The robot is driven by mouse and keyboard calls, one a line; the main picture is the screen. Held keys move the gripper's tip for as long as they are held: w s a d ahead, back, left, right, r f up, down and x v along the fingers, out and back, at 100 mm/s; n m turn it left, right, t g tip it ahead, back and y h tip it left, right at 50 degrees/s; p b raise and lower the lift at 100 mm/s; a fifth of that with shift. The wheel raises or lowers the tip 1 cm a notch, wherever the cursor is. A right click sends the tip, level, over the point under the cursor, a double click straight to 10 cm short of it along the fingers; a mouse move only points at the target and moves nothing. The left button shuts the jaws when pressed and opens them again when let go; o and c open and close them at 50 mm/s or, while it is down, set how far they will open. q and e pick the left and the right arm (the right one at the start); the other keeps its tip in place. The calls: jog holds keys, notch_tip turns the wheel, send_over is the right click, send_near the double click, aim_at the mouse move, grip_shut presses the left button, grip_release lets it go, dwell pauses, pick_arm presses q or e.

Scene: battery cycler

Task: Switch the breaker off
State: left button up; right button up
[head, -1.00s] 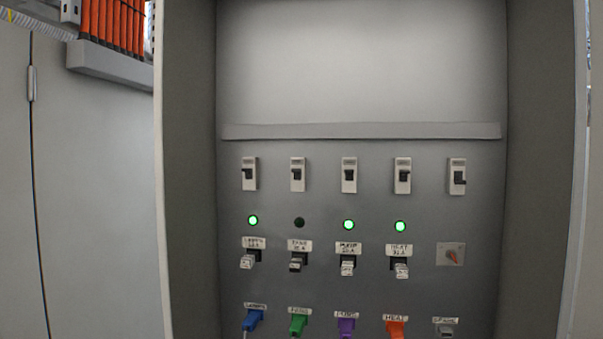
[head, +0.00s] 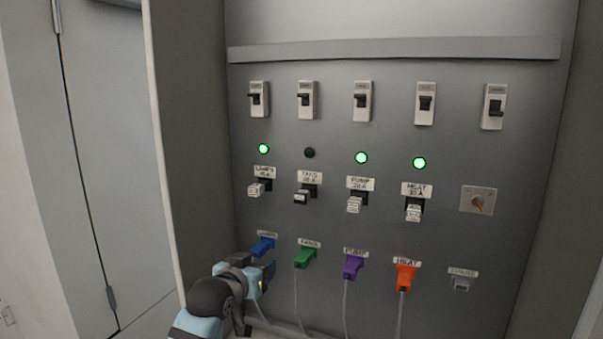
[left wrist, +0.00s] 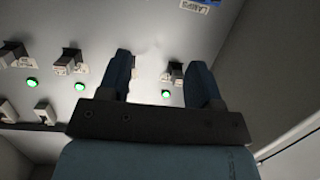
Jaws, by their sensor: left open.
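A row of several white breakers with black toggles runs across the upper panel, among them the leftmost (head: 259,99), the second (head: 307,100), the third (head: 362,101), the fourth (head: 425,103) and the rightmost (head: 493,107). The rightmost toggle looks lower on its body than the others. Their small labels are unreadable. My left gripper (head: 268,270) is low at the panel's left, below the breakers and close to the blue plug (head: 262,247). My right gripper is not in view.
Green lamps glow at lamps (head: 263,149), pump (head: 361,157) and heat (head: 419,163); the fans lamp (head: 309,153) is dark. A ledge (head: 390,50) and side walls bound the panel.

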pick_arm(q)
notch_tip(320, 180, up, 19)
jog(key=w+d+t, duration=0.1)
jog(key=w+d, duration=0.1)
jog(key=w, duration=0.1)
jog(key=m+t+h, duration=0.1)
jog(key=h, duration=0.1)
send_near(301, 97)
jog(key=p+x, duration=0.4)
jog(key=x, duration=0.4)
jog(key=shift+w+d+r, duration=0.1)
jog(key=shift+w+d, duration=0.15)
jog(key=shift+w, duration=0.25)
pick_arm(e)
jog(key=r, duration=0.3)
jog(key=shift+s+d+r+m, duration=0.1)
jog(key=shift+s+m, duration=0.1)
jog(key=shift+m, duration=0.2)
pick_arm(q)
jog(key=shift+c, duration=0.2)
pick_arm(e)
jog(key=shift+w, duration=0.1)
